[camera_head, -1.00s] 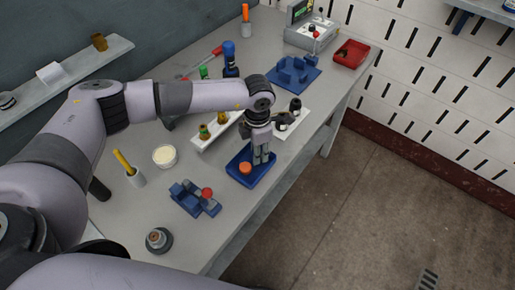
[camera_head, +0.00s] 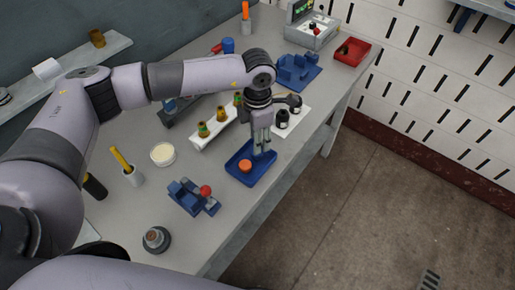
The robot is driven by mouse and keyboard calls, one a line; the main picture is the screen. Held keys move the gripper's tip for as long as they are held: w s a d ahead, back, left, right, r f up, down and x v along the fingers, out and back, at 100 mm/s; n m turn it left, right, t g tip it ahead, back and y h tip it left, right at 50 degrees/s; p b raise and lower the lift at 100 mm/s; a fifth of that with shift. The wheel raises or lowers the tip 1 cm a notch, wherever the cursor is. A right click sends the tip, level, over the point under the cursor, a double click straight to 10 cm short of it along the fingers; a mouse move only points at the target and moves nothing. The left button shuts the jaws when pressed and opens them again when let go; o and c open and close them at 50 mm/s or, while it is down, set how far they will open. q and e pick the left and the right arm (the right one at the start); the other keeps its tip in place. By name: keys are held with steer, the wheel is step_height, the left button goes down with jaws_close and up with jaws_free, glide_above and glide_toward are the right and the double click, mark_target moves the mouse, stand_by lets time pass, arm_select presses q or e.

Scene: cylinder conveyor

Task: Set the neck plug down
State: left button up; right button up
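An orange round piece, which looks like the neck plug (camera_head: 245,166), sits in the left part of a small blue tray (camera_head: 238,176) on the bench. My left gripper (camera_head: 262,151) points down over the back right of the tray, just right of the orange piece and apart from it. Its two fingers look a little apart, with nothing seen between them. My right gripper is out of view.
A blue fixture with a red knob (camera_head: 194,197) stands in front of the tray. A white rack of several brass-and-green pieces (camera_head: 213,131) is behind it. Black parts (camera_head: 283,118) stand on a white sheet to the right. A red bin (camera_head: 352,52) is at the far end.

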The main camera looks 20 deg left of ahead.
arm_select(q)
step_height(320, 180, up, 7)
steer(key=b, duration=0.2)
steer(key=shift+r, duration=0.1)
